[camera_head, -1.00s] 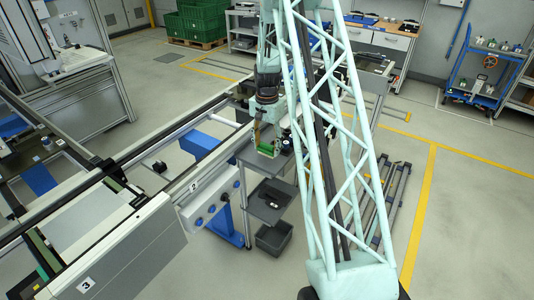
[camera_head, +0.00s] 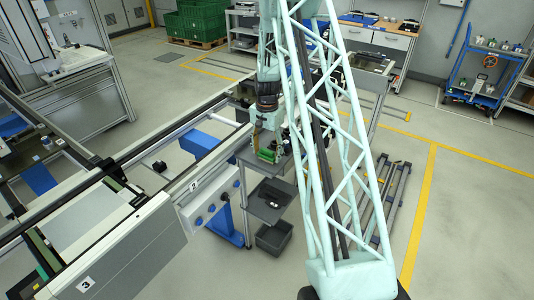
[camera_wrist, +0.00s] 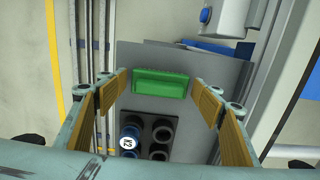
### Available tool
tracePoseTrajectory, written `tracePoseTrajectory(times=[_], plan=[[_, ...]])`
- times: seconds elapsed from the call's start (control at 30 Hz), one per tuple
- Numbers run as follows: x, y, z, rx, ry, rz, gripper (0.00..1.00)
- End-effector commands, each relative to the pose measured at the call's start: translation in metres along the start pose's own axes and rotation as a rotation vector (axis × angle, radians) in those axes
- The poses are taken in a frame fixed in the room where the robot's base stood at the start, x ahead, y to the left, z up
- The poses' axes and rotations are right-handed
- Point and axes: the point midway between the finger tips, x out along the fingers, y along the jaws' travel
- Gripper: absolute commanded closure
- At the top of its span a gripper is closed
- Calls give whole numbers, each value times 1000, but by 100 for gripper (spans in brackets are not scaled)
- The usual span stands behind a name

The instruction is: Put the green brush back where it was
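The green brush (camera_wrist: 160,84) lies on the grey top of a small stand (camera_wrist: 128,62). It also shows in the head view (camera_head: 267,155), partly covered by my gripper (camera_head: 266,149). In the wrist view, my gripper (camera_wrist: 161,80) is open, with one tan finger pad on each side of the brush. A narrow gap shows between the brush's ends and the pads, so nothing is held. The brush's underside is hidden.
A dark holder with round cups (camera_wrist: 160,132) stands beside the brush, with a blue item with a white label (camera_wrist: 128,140) in it. The conveyor rail (camera_head: 205,165) runs left of the stand. Below are a shelf (camera_head: 269,201) and a grey bin (camera_head: 274,238).

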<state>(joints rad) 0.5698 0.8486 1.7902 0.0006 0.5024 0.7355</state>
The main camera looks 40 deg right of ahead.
Motion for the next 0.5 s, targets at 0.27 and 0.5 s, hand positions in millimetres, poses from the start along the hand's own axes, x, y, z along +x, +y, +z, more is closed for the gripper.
tracePoseTrajectory(times=[0.27, 0.5], plan=[[0, 0, 0, 0, 0, 0, 36], [-3, 0, 0, 0, 0, 0, 36]])
